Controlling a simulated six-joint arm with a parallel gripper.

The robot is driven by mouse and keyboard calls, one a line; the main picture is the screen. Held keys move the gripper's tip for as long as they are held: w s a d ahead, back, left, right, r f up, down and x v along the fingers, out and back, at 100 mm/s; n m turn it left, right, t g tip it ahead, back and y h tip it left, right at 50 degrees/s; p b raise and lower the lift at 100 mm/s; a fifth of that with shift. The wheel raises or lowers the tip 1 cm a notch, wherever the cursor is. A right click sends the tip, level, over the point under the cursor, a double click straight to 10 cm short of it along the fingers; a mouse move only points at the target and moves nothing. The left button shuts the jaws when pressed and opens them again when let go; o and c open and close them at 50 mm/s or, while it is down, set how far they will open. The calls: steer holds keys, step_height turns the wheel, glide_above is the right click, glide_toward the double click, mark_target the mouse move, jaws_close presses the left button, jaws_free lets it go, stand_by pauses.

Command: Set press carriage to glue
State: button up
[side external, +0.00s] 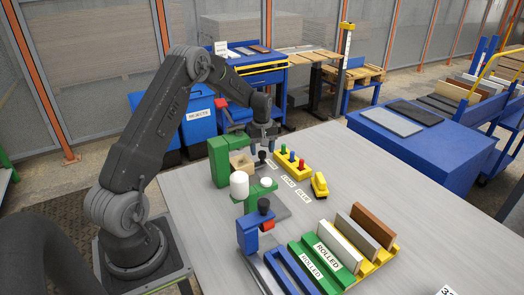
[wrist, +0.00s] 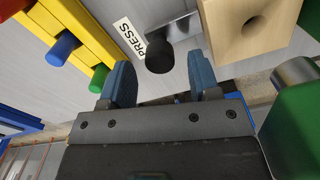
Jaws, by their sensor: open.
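The press carriage's black knob (side external: 262,155) stands beside the PRESS label (side external: 271,164), near the green press (side external: 218,160). In the wrist view the knob (wrist: 159,55) lies between and just beyond my fingertips, beside the PRESS label (wrist: 127,40). The LOAD label (side external: 288,182) and GLUE label (side external: 303,195) follow toward the front. The carriage body is mostly hidden.
Green racks and upright boards (side external: 340,245) fill the front right.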

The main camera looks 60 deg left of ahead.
steer(key=shift+f, duration=0.55)
jaws_close()
